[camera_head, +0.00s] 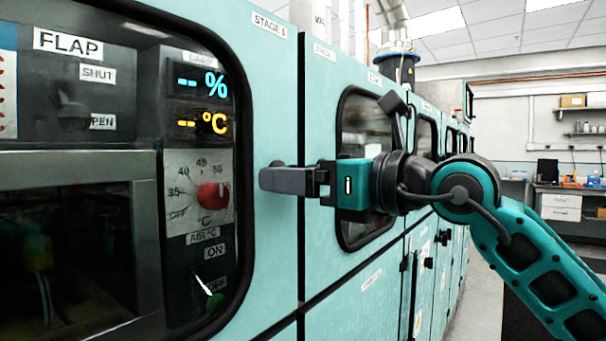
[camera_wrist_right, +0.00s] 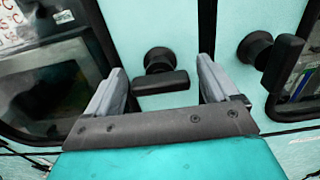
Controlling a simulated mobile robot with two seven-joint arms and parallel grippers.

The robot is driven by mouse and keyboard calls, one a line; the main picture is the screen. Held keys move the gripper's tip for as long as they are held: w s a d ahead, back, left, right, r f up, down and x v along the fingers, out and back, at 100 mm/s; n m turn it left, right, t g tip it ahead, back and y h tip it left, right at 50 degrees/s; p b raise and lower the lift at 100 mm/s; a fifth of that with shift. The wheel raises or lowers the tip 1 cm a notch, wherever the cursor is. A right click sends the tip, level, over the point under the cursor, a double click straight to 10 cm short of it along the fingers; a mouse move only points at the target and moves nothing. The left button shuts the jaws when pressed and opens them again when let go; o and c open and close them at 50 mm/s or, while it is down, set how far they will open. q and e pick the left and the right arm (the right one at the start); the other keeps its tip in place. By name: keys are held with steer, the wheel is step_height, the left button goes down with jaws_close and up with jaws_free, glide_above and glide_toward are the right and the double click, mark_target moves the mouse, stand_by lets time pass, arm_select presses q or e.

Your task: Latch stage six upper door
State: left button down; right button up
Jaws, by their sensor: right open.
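The upper door (camera_head: 274,110) of the teal cabinet at the left has a label that seems to read STAGE 6. It has a dark-framed window and looks about flush with the neighbouring panel. My right gripper (camera_head: 272,180) reaches across from the right, in front of this door's right edge. In the right wrist view, a black latch handle (camera_wrist_right: 160,82) with a round hub lies between the two open grey fingers (camera_wrist_right: 161,75). Its bar is roughly level, and I see no clear contact. In the head view the gripper hides this handle. My left gripper is not in view.
A second black latch handle (camera_wrist_right: 280,62), tilted, sits on the adjacent door just right of the fingers. More teal doors with windows (camera_head: 365,130) run away behind my right arm. The control panel shows a red knob (camera_head: 212,196). Open aisle and a workbench (camera_head: 570,190) lie right.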

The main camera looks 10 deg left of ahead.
steer(key=c, duration=1.1)
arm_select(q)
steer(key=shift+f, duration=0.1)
arm_select(e)
steer(key=shift+o, duration=0.2)
